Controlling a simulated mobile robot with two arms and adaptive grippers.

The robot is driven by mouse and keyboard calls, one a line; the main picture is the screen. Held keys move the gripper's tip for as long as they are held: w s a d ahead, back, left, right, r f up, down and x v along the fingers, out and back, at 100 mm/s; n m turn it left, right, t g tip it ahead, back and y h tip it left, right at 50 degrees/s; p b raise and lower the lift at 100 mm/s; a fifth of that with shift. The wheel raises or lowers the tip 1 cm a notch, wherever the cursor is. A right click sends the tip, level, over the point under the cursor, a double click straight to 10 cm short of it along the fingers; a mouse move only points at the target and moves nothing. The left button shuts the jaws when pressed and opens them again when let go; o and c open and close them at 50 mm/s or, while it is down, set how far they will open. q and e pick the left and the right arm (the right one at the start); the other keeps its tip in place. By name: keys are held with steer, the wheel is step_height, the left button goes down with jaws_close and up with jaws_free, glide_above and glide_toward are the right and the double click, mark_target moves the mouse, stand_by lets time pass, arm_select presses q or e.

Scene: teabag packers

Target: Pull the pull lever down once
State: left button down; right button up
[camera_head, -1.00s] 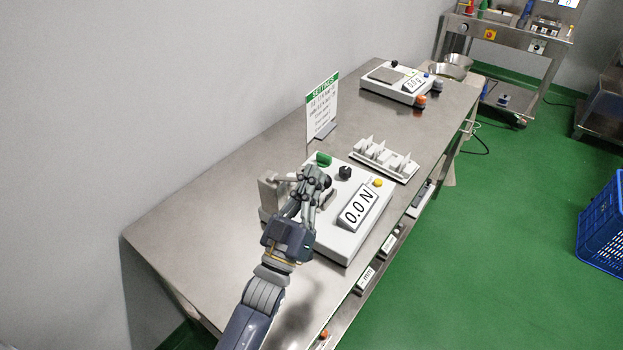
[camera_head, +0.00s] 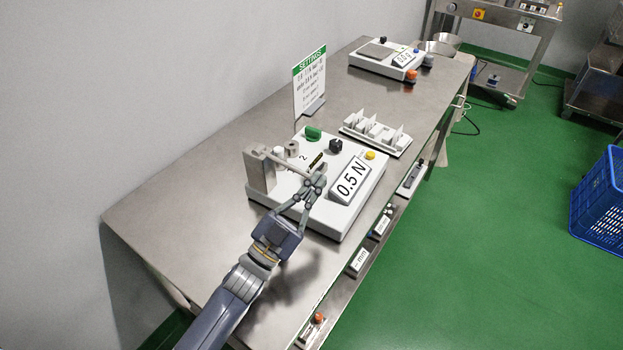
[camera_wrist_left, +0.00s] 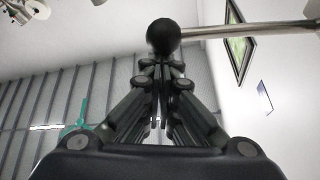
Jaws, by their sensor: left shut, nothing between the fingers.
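The pull lever is a thin metal rod (camera_head: 283,162) reaching right from a grey post (camera_head: 260,172) on the white tester. In the left wrist view the rod (camera_wrist_left: 240,30) ends in a black ball knob (camera_wrist_left: 163,37). My left gripper (camera_head: 314,184) is shut and empty, with its fingers at the lever's end, over the tester. In the left wrist view its fingertips (camera_wrist_left: 161,60) lie just at the knob; I cannot tell whether they touch it. In the head view the fingers hide the knob. The tester's display (camera_head: 350,180) reads 0.5 N. My right gripper is not in view.
On the tester are a green knob (camera_head: 313,133), a black knob (camera_head: 336,146) and a yellow button (camera_head: 370,155). A settings sign (camera_head: 309,85), a white rack (camera_head: 377,133) and a scale (camera_head: 386,60) stand farther back. The table's (camera_head: 190,200) left part is clear.

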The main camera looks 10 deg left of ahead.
arm_select(q)
steer(key=shift+f+m+g+h+b, duration=0.2)
steer(key=shift+f+m+g+h, duration=0.45)
steer(key=shift+m, duration=0.65)
steer(key=shift+f+m+g+h+b, duration=0.2)
steer(key=shift+f+m+g+h, duration=0.4)
steer(key=shift+m, duration=0.7)
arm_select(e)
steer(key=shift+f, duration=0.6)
arm_select(q)
steer(key=shift+a+f+y, duration=0.1)
steer(key=shift+f+y, duration=0.15)
steer(key=shift+f, duration=0.05)
steer(key=shift+w+r, duration=0.1)
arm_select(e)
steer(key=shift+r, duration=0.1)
